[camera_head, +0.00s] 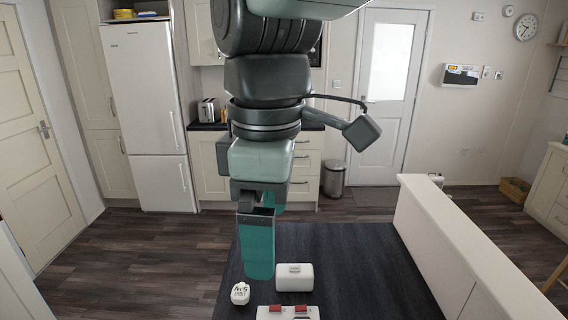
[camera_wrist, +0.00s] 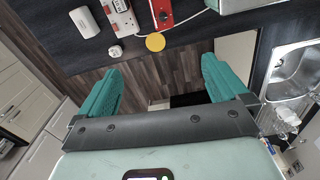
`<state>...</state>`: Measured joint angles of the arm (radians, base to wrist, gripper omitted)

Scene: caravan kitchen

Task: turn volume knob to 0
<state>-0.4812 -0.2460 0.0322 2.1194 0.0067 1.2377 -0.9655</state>
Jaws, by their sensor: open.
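My gripper (camera_head: 258,240) points down over the dark worktop (camera_head: 330,250) in the head view, its teal fingers overlapping there. In the wrist view my gripper (camera_wrist: 160,88) is open and empty, with floor showing between the fingers. I cannot make out a volume knob for certain. A red panel (camera_wrist: 162,14) with small dark details lies at the top of the wrist view, beyond the fingertips; whether it bears the knob is too small to tell. A yellow disc (camera_wrist: 155,42) lies just below it. My gripper touches none of these.
A white box (camera_head: 294,277), a small white marked object (camera_head: 240,294) and a white power strip with red switches (camera_head: 288,312) lie on the worktop near the fingers. A white cable runs past the red panel. A metal sink (camera_wrist: 292,70) is at right in the wrist view.

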